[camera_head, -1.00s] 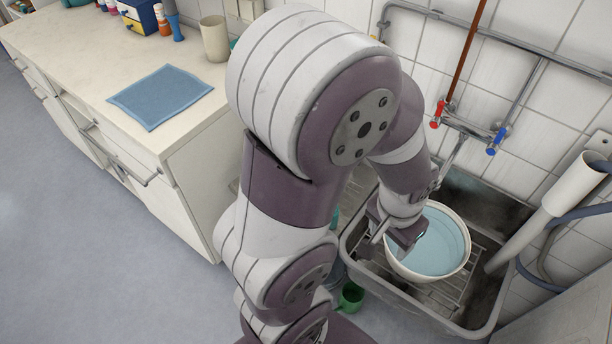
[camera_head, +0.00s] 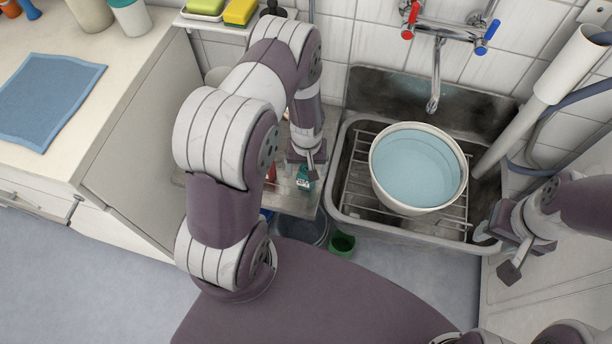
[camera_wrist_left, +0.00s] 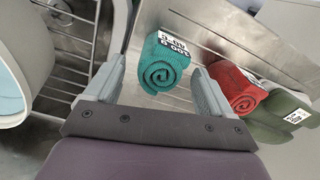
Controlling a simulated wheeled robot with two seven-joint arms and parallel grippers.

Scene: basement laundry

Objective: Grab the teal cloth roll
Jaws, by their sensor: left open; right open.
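The teal cloth roll (camera_wrist_left: 166,64) lies on a metal shelf (camera_wrist_left: 205,28), its spiral end facing the camera and a white printed label on top. In the head view the teal roll (camera_head: 304,179) shows only partly, just below my left gripper (camera_head: 308,164). In the left wrist view my left gripper (camera_wrist_left: 158,72) is open, with one finger to each side of the teal roll; I cannot tell whether they touch it. My right gripper (camera_head: 512,254) is open and empty, to the right of the sink.
A red roll (camera_wrist_left: 237,88) and a dark green roll (camera_wrist_left: 283,115) lie right of the teal one. The sink (camera_head: 349,205) holds a basin of water (camera_head: 416,168) on a wire rack. A green cup (camera_head: 341,243) is below the shelf. The counter with a blue cloth (camera_head: 45,98) is left.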

